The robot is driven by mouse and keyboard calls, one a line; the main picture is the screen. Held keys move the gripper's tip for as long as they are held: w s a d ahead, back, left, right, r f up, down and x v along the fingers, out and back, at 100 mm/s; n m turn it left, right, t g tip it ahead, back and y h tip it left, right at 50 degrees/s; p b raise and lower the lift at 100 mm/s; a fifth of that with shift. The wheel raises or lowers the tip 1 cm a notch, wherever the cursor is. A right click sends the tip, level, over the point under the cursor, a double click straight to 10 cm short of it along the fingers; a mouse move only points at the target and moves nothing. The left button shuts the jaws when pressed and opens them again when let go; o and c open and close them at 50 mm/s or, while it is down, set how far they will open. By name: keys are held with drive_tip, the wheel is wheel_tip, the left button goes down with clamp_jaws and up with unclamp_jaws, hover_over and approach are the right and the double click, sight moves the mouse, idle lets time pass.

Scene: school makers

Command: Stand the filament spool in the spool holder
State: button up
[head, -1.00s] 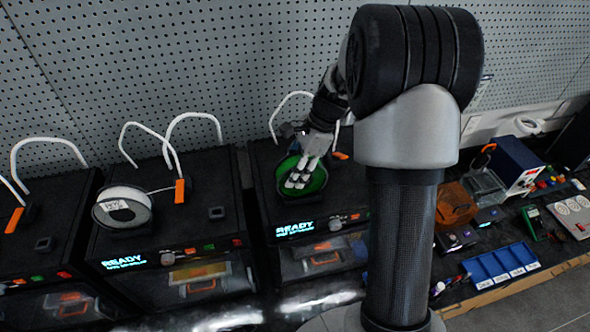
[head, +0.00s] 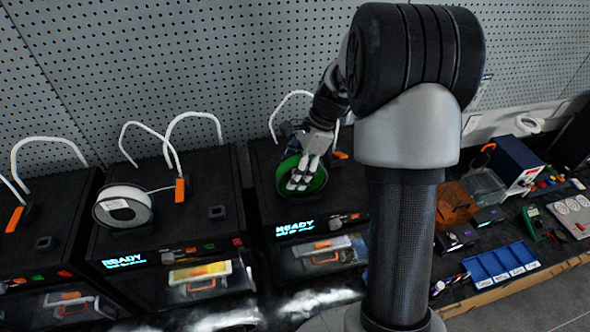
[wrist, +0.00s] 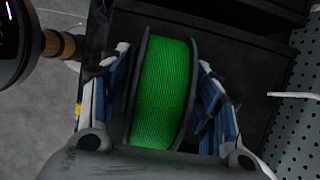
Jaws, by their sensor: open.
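The filament spool (head: 319,181), green between black flanges, stands on edge on top of a black printer (head: 262,175) in the middle of the head view. It fills the middle of the wrist view (wrist: 161,95). My gripper (head: 299,182) reaches down over it and hides part of its face. In the wrist view my gripper (wrist: 163,60) is open, with one blue-lined finger on each side of the spool. Dark gaps show between the fingers and the flanges. The spool's underside is hidden, so I cannot tell whether a spool holder is under it.
A white spool (head: 123,208) stands on the printer to the left. White filament tubes (head: 292,96) curve up behind the printers, close to my gripper. A perforated wall (head: 250,50) stands behind. A blue tray (head: 500,264) and tools lie at the right.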

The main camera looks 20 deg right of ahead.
drive_tip(key=v, duration=1.1)
drive_tip(key=shift+d+r, duration=0.15)
drive_tip(key=shift+r, duration=0.1)
drive_tip(key=shift+s+r, duration=0.2)
drive_tip(key=shift+r, duration=0.1)
drive_tip(key=s+a+r+n+t+h, duration=0.1)
drive_tip(key=s+a+r+n+h, duration=0.15)
drive_tip(key=s+a+n, duration=0.45)
drive_tip(key=s+a+r+n+t+h, duration=0.1)
drive_tip(key=s+a+r+n, duration=0.4)
drive_tip(key=s, duration=0.4)
drive_tip(key=s+a+f+n+t, duration=0.1)
drive_tip(key=s+f+n, duration=0.3)
drive_tip(key=s+n, duration=0.4)
drive_tip(key=shift+a+f+t+h, duration=0.35)
drive_tip(key=shift+a+t+h, duration=0.1)
drive_tip(key=shift+a, duration=0.1)
